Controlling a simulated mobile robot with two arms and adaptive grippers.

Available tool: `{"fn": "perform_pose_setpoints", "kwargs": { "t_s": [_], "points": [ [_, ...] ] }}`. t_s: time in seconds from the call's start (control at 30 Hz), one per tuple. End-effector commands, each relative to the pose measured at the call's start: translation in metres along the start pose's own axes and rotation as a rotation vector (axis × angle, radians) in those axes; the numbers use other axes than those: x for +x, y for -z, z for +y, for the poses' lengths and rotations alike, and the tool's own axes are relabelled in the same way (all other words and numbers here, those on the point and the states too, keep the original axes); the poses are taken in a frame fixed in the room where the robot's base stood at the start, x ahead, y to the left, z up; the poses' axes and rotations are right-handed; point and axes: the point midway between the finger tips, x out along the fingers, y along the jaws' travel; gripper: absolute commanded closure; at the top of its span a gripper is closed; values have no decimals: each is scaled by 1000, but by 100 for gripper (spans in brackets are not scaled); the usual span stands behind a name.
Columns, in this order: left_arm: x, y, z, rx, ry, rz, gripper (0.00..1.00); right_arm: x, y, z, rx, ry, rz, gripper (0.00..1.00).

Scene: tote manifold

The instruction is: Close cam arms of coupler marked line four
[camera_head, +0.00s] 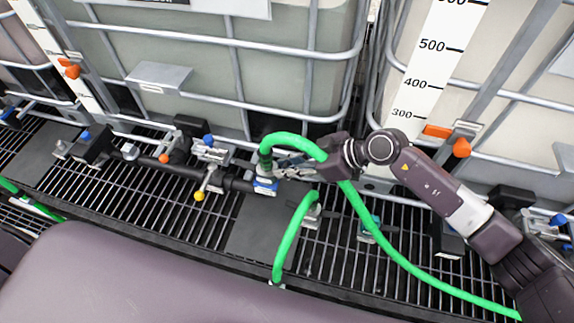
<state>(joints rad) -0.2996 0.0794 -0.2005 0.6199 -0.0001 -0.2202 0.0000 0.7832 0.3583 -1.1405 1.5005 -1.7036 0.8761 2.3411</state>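A coupler (265,174) joins the end of a green hose (285,137) to the dark manifold pipe (236,184), near the middle of the view. A blue and white fitting (265,187) sits at its foot. My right gripper (283,165) is right beside the coupler, with its grey fingers pointing left towards it, under the arch of the hose. Whether the fingers touch the coupler or hold a cam arm is too small to tell. The cam arms and any line number are not clear. My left gripper is out of view.
Caged tanks (222,60) stand behind the manifold, one with a white level scale (432,55). A yellow-knobbed valve handle (199,195) is left of the coupler. A second green hose (292,240) rises in front. Dark grating (150,204) covers the floor.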

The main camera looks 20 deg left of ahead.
Motion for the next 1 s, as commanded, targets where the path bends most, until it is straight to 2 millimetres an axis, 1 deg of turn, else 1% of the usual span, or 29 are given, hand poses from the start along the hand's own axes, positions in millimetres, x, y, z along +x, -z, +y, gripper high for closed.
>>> {"fn": "perform_pose_setpoints", "kwargs": {
  "t_s": [0.03, 0.1, 0.13, 0.37, 0.47, 0.57, 0.67, 0.9, 1.0],
  "points": [
    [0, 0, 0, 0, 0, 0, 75, 0, 0, -1, 0, 1, 0, 77],
    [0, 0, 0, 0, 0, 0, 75, 0, 0, 0, 0, 1, 0, 70],
    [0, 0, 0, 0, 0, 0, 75, 0, 0, 0, 0, 1, 0, 68],
    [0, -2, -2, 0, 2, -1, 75, 0, 0, 0, 0, 0, 1, 68],
    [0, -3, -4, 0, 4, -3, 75, -4, 0, 1, 0, -1, 0, 68],
    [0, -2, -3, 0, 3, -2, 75, -15, -1, 1, -1, -2, 0, 68],
    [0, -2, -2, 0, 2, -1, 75, -34, 0, 1, -1, -3, 0, 68],
    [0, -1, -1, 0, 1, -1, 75, -86, -1, 1, 1, -2, -1, 68],
    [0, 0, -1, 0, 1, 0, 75, -102, -1, 1, 1, -1, -1, 68]
  ]
}}
